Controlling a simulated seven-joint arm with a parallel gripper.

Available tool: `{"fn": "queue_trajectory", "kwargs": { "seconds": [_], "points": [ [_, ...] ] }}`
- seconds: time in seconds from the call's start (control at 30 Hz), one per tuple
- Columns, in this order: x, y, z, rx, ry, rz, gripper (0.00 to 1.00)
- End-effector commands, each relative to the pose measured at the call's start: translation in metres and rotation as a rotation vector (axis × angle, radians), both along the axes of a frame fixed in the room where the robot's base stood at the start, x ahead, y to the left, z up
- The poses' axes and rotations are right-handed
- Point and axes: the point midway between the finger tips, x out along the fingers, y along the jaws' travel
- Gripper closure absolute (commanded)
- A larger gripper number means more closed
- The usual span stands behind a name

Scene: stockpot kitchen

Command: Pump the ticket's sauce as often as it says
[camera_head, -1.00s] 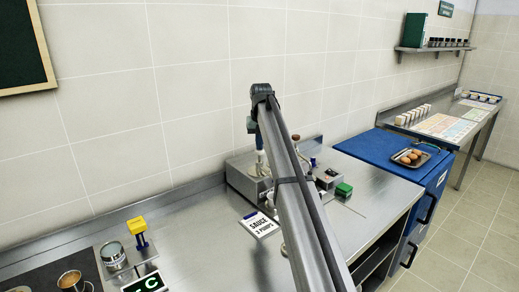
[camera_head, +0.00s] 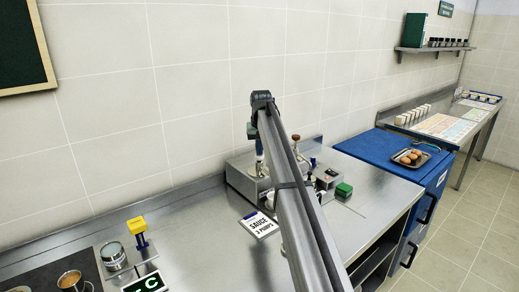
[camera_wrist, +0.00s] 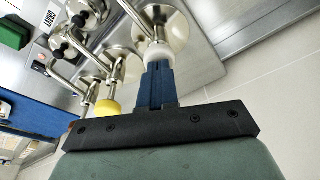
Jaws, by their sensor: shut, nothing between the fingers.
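The ticket (camera_head: 260,225) lies on the steel counter and reads "SAUCE 2 PUMPS". Behind it stands a steel sauce station (camera_head: 240,178) with several pumps, partly hidden by my arm. My gripper (camera_wrist: 157,70) has its blue fingers together, pointing down at a white pump head (camera_wrist: 159,53). The fingertips are at the head's top and seem to touch it. A yellow pump head (camera_wrist: 105,108) is beside it in the wrist view. A red-brown pump knob (camera_head: 295,138) shows right of my arm in the head view.
A green block (camera_head: 343,190) sits right of the station. At front left are a yellow block on a blue post (camera_head: 137,226), a jar (camera_head: 113,255) and a dark display (camera_head: 145,284). A blue cabinet (camera_head: 375,150) carries a tray of eggs (camera_head: 411,157). The counter's middle is clear.

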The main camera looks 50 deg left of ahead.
Motion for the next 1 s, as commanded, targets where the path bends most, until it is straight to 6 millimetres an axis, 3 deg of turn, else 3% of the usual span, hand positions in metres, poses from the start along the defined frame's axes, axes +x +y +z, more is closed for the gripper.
{"fn": "queue_trajectory", "kwargs": {
  "seconds": [1.0],
  "points": [
    [0.000,0.000,0.043,0.000,0.000,0.000,1.00]
  ]
}}
